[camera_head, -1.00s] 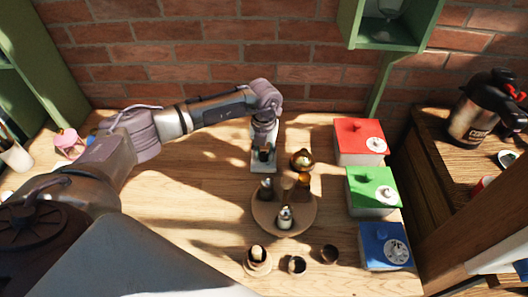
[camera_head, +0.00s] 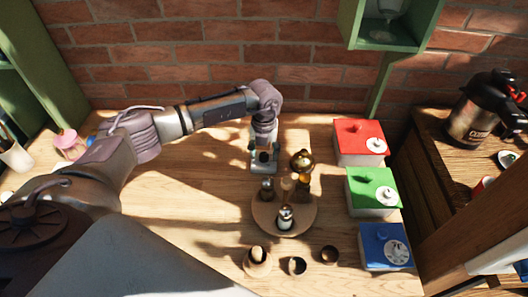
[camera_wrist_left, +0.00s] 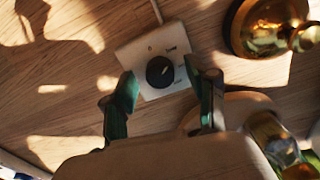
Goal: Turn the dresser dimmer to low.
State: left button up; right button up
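The dimmer is a white plate (camera_wrist_left: 150,47) with a round black knob (camera_wrist_left: 159,72), lying on the wooden table in the left wrist view. Small markings show on the plate, too blurred to read. My left gripper (camera_wrist_left: 161,79) is open, with its green-padded fingertips on either side of the knob and gaps between. In the head view my left gripper (camera_head: 264,158) points down over the dimmer and mostly hides it. I cannot tell how high the fingertips are above the plate. My right gripper is not in view.
A gold round pot (camera_head: 302,160) stands close right of the left gripper. A round wooden tray (camera_head: 300,221) with small shakers is just in front. Red (camera_head: 352,135), green (camera_head: 362,182) and blue (camera_head: 376,235) lidded boxes line the right edge. The table left of the tray is mostly clear.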

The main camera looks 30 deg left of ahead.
aim_at(264, 155)
pick_arm(q)
notch_tip(264, 155, up, 12)
dwell(0.6)
dwell(0.4)
